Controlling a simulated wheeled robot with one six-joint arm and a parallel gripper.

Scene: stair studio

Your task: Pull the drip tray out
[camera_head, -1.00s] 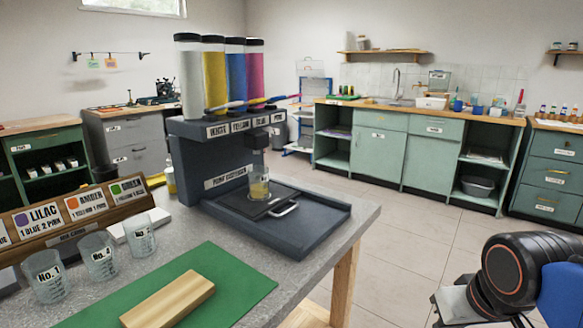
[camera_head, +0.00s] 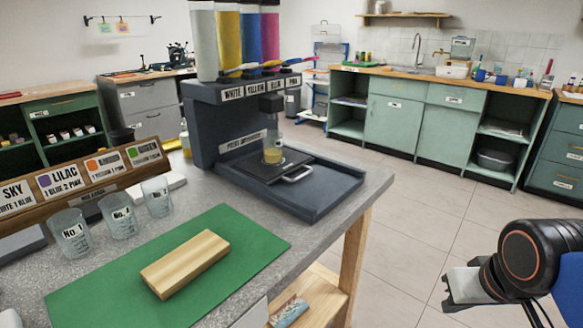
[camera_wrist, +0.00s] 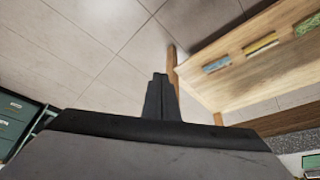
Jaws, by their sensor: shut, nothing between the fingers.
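The drip tray (camera_head: 257,170) is a dark flat plate with a silver handle (camera_head: 298,174) at its front. It sits in the base of the dark paint dispenser (camera_head: 215,135), under the spout. A clear beaker (camera_head: 273,151) with some yellow liquid stands on the tray. My gripper (camera_wrist: 161,85) is shut and empty in the wrist view, pointing over the floor beside the wooden bench. In the head view my arm's end is at the lower right, well apart from the tray handle. The wrist view does not show the tray.
A wooden block (camera_head: 186,262) lies on a green mat (camera_head: 95,297) on the grey bench. A shelf (camera_wrist: 240,70) holding small items is under the bench. Tiled floor is free right of the bench.

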